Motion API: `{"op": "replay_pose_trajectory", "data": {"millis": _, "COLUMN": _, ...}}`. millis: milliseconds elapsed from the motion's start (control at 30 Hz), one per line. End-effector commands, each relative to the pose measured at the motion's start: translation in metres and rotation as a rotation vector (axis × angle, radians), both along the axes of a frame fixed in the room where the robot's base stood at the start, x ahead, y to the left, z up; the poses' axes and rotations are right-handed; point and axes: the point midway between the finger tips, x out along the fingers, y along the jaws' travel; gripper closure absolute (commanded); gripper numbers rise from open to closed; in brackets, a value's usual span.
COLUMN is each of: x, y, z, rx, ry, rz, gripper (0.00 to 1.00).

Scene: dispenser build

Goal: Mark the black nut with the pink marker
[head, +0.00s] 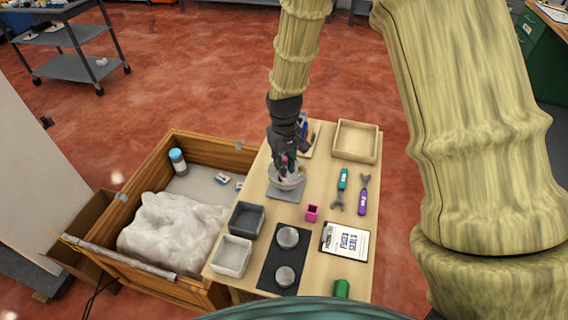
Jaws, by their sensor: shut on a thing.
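My gripper (287,164) points down over a grey rounded dish or bowl (287,183) on a grey square pad (283,195) at the table's left edge. It is shut on a small pink thing, which I take to be the pink marker (284,158); only a bit of pink shows between the dark fingers. I cannot tell whether its tip touches anything. I cannot make out the black nut; the gripper and dish may hide it. A small pink open holder (312,213) stands on the table, right of and nearer than the dish.
A wooden tray (342,150) sits at the back right. Teal (342,186) and purple (363,196) wrenches, a clipboard (345,241) and a green cylinder (341,289) lie right. A wooden crate (210,145) adjoins left.

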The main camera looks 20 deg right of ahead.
Motion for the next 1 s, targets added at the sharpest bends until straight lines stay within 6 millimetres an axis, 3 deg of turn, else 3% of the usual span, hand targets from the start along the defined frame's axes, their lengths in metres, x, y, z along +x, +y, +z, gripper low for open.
{"op": "replay_pose_trajectory", "data": {"millis": 1000, "x": 0.0, "y": 0.0, "z": 0.045, "rx": 0.0, "ry": 0.0, "rz": 0.0, "gripper": 1.0}}
